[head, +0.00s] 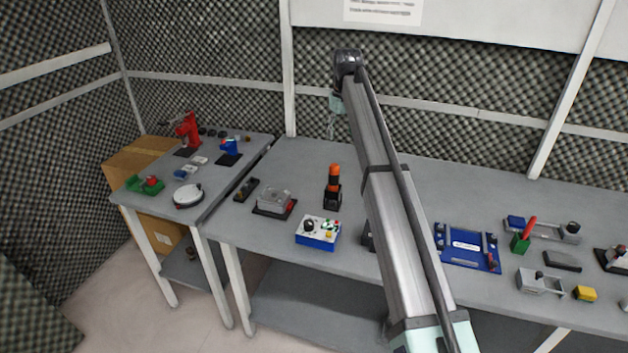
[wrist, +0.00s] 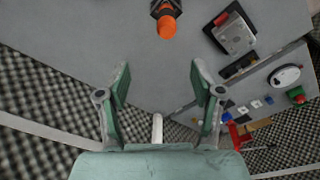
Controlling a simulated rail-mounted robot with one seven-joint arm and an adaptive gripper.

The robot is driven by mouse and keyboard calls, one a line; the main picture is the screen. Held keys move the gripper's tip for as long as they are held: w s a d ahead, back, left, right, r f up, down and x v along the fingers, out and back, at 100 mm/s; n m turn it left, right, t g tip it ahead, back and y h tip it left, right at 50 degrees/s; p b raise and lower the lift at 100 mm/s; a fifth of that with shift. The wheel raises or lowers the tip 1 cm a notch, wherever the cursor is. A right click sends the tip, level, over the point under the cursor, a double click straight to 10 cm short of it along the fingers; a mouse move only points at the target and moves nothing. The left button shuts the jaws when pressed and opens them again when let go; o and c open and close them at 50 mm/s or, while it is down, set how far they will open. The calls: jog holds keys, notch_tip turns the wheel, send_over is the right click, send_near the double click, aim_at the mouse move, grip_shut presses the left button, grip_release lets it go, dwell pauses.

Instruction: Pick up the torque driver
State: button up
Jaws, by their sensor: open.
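The torque driver (head: 334,178) looks to be the upright tool with an orange and black grip, standing in a black holder on the long grey bench. In the wrist view its orange end (wrist: 167,26) points toward the camera near the top edge, beyond my fingertips and not between them. My gripper (wrist: 160,75) is open and empty, with green fingers spread apart. In the head view my gripper (head: 332,122) hangs small above and behind the driver, clear of the bench, and its finger details are hard to make out.
A blue control box (head: 318,233) and a clear-covered device (head: 274,202) stand near the driver. My arm hides part of the bench to its right. A blue tray (head: 467,247) lies farther right. A side table (head: 222,179) holds a red press (head: 188,130). Foam walls stand behind.

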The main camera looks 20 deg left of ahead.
aim_at(334, 172)
jog(key=f+p, duration=0.1)
jog(key=f, duration=0.3)
jog(key=a+f+p, duration=0.1)
jog(key=f, duration=0.3)
jog(key=f+p, duration=0.1)
jog(key=f, duration=0.3)
jog(key=shift+w+a+p, duration=0.25)
jog(key=shift+a+p, duration=0.05)
jog(key=shift+p, duration=0.1)
jog(key=shift+w+a+f+p, duration=0.15)
jog(key=shift+f+p, duration=0.55)
jog(key=shift+f, duration=0.6)
jog(key=shift+s+a+f+p, duration=0.15)
jog(key=shift+f+p, duration=0.55)
jog(key=shift+f, duration=0.6)
jog(key=shift+w, duration=0.1)
grip_shut()
